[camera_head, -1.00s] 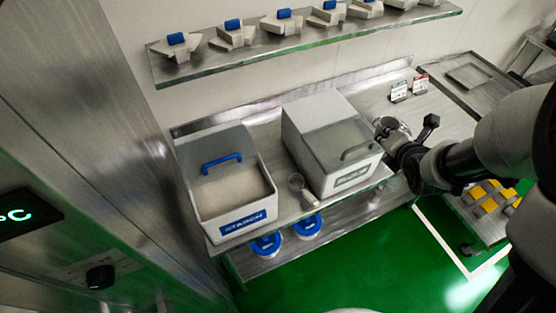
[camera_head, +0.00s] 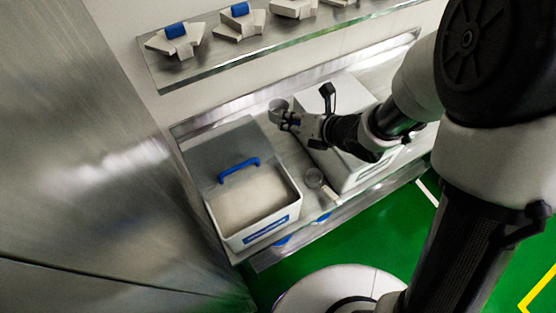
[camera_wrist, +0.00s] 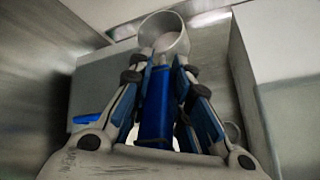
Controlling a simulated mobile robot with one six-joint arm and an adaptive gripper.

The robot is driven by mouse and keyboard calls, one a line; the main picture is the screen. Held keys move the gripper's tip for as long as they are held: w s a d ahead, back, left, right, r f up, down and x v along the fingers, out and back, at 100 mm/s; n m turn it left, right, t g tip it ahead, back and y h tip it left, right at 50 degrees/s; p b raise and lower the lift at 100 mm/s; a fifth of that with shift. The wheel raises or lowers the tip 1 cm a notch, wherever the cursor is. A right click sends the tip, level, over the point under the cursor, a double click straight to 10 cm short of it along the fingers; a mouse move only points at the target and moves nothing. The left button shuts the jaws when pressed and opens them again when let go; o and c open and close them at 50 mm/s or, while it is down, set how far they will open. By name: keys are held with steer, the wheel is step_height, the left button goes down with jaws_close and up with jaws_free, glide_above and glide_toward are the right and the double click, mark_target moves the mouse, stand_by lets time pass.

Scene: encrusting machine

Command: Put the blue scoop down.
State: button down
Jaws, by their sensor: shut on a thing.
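The blue scoop shows in the wrist view as a blue handle (camera_wrist: 157,108) with a round metallic cup (camera_wrist: 164,34) beyond my fingertips. My gripper (camera_wrist: 165,65) is shut on the handle. In the head view, my gripper (camera_head: 290,121) holds the scoop above the counter, near the gap between the two bins. The scoop's cup (camera_head: 278,106) points toward the back wall. Its handle is hidden there by my fingers.
The open starch bin (camera_head: 262,236) with a blue-handled lid stands left. A second grey bin (camera_head: 350,175) stands right, partly behind my arm. Another scoop (camera_head: 315,178) lies on the counter between them. A shelf (camera_head: 190,75) with several blue-topped pieces hangs above.

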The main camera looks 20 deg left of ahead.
step_height(320, 180, down, 26)
steer(key=b, duration=0.3)
steer(key=shift+d+f, duration=0.15)
steer(key=shift+f, duration=0.05)
steer(key=shift+f+b, duration=0.15)
steer(key=shift+b, duration=0.2)
steer(key=c, duration=1.9)
jaws_free()
steer(key=shift+o, duration=0.6)
